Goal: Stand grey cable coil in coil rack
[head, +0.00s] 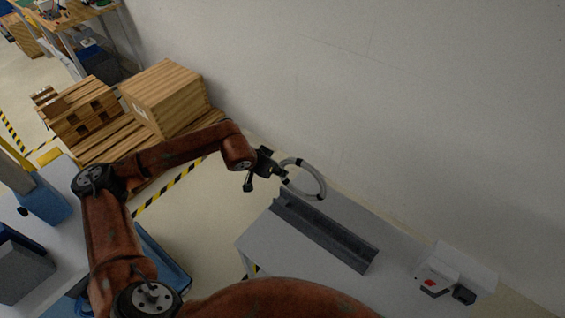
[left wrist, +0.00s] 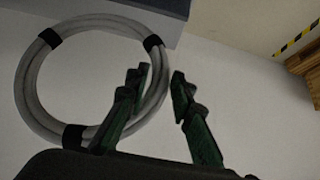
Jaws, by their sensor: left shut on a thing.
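The grey cable coil (head: 322,182) is a ring with black bands. My left gripper (head: 283,172) is shut on one side of it and holds it tilted, near the far left end of the coil rack. In the left wrist view the coil (left wrist: 31,88) passes between the fingers of my left gripper (left wrist: 160,85). The coil rack (head: 325,236) is a long dark grey trough on the pale table; the coil appears above it, and I cannot tell whether they touch. A grey edge at the top of the left wrist view may be the rack (left wrist: 170,8). My right gripper is not in view.
The pale table (head: 275,245) stands against the wall. A white device (head: 455,272) with a red mark sits at its right end. Wooden crates (head: 165,95) on pallets stand behind my left arm. A blue-and-grey cart (head: 45,200) is at the left.

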